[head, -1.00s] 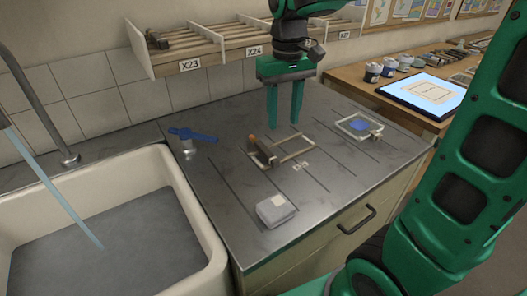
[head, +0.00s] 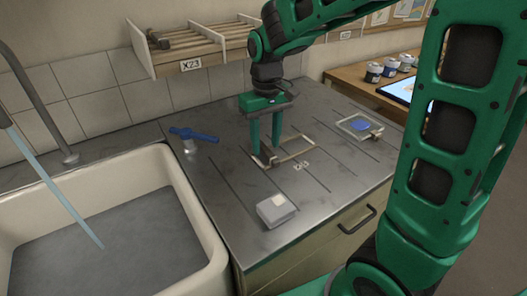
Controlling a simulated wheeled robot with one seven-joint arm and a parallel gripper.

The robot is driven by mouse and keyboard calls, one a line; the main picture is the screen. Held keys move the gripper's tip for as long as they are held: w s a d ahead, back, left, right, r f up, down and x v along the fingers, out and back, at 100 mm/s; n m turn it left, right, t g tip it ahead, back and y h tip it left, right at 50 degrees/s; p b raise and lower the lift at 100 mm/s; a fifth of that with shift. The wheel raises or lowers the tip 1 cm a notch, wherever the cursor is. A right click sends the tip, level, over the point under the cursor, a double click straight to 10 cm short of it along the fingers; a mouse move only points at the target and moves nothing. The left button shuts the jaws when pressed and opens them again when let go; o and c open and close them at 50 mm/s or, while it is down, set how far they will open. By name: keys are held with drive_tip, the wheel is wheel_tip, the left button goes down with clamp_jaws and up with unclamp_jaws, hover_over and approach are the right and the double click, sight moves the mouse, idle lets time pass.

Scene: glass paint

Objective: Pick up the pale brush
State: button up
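Thin pale rods (head: 297,154) lie on the metal worktop by a small dark rest, near the middle of the picture. One of them may be the pale brush, but they are too small to tell which. My gripper (head: 266,149) points down over the left end of this group. Its two green fingers are spread apart with nothing seen between them. The fingertips are close to the dark rest and the rod ends, and partly hide them. I cannot tell whether they touch.
A blue-topped piece (head: 194,135) stands at the back left of the worktop (head: 225,190). A grey block (head: 275,211) sits in front. A small framed pane with blue paint (head: 359,126) lies to the right. The sink (head: 185,210) is at left, and a shelf (head: 195,45) hangs behind.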

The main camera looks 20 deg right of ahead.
drive_tip(key=shift+f, duration=0.8)
drive_tip(key=shift+c, duration=0.3)
clamp_jaws()
drive_tip(key=shift+r, duration=0.1)
